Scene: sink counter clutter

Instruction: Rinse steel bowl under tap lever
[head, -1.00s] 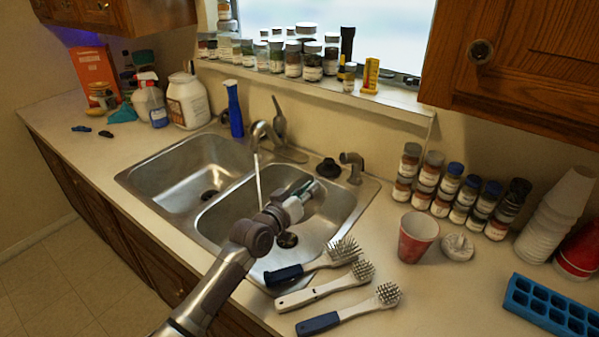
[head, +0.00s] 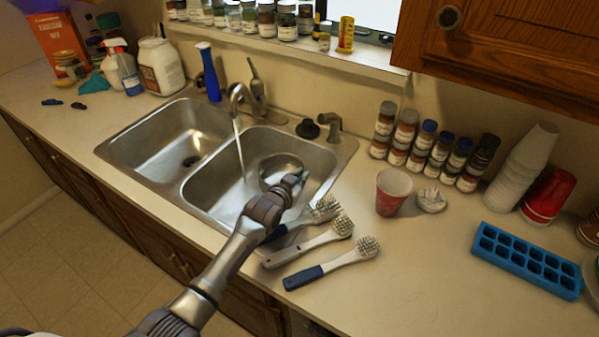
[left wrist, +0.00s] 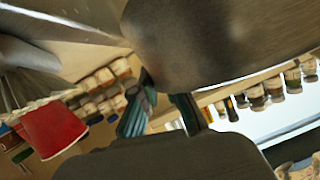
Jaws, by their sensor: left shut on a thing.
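The steel bowl (head: 279,168) is above the right sink basin, to the right of the water stream. It fills the upper part of the left wrist view (left wrist: 205,45), blurred. My left gripper (head: 299,178) is shut on its near right rim; the fingers (left wrist: 160,110) meet the bowl's edge in the wrist view. The tap (head: 237,92) runs, and a thin white stream (head: 240,150) falls left of the bowl into the right basin. The tap lever (head: 256,75) stands up behind the spout. My right gripper is not seen.
Several brushes (head: 335,260) lie on the counter at the basin's front right. A red cup (head: 391,193), spice jars (head: 413,140) and a blue ice tray (head: 528,260) stand farther right. A blue bottle (head: 209,75) is behind the sink. The left basin (head: 165,150) is empty.

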